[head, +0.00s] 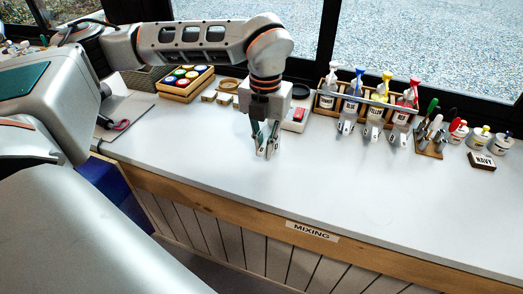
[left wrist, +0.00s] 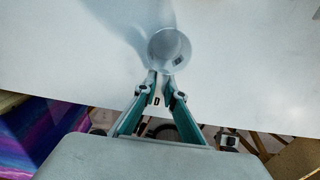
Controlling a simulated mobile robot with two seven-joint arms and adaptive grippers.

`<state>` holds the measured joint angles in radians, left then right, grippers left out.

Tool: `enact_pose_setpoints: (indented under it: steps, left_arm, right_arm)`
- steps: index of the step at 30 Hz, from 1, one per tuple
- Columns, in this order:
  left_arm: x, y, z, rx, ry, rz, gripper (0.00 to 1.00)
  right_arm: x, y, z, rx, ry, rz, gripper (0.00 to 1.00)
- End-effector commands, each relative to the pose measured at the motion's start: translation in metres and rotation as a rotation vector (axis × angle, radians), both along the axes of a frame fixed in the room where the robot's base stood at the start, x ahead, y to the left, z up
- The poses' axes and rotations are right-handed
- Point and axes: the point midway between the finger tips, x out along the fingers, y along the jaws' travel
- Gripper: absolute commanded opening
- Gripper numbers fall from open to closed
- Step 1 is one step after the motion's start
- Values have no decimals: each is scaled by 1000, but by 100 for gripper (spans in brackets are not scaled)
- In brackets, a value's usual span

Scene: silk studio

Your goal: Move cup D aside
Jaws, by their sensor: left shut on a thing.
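A small pale cup (left wrist: 170,46) shows in the left wrist view, just beyond my left fingertips, with a small dark mark on its side. A black letter D (left wrist: 156,101) shows between the fingers. My left gripper (left wrist: 162,86) is shut on the cup, with the fingers close together at its near side. In the head view the left gripper (head: 268,146) points down low over the white counter (head: 215,150), and its fingers largely hide the cup. I cannot tell whether the cup touches the counter. My right gripper is not in view.
A rack of pump bottles (head: 366,105), a tool block (head: 430,138), several jars (head: 479,138) and a NAVY block (head: 482,161) stand to the right. A paint-pot tray (head: 186,82) and a small device with a red part (head: 298,116) stand behind. The counter's front is clear.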

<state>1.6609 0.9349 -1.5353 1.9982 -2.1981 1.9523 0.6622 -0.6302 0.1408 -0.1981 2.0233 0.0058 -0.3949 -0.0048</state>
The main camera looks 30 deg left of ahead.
Motion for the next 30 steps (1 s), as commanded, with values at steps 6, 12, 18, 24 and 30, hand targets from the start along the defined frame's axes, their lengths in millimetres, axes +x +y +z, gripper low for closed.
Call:
enact_pose_setpoints:
  steps: [6,12,18,24,30]
  left_arm:
    - [5,1,0,0,0,0,0]
    - [5,1,0,0,0,0,0]
    - [5,1,-1,0,0,0,0]
    - [5,1,-4,0,1,0,0]
    - [5,1,-7,0,1,0,0]
  right_arm:
    - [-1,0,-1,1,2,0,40]
    - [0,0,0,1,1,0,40]
    - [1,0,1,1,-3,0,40]
    - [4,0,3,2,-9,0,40]
    - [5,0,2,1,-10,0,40]
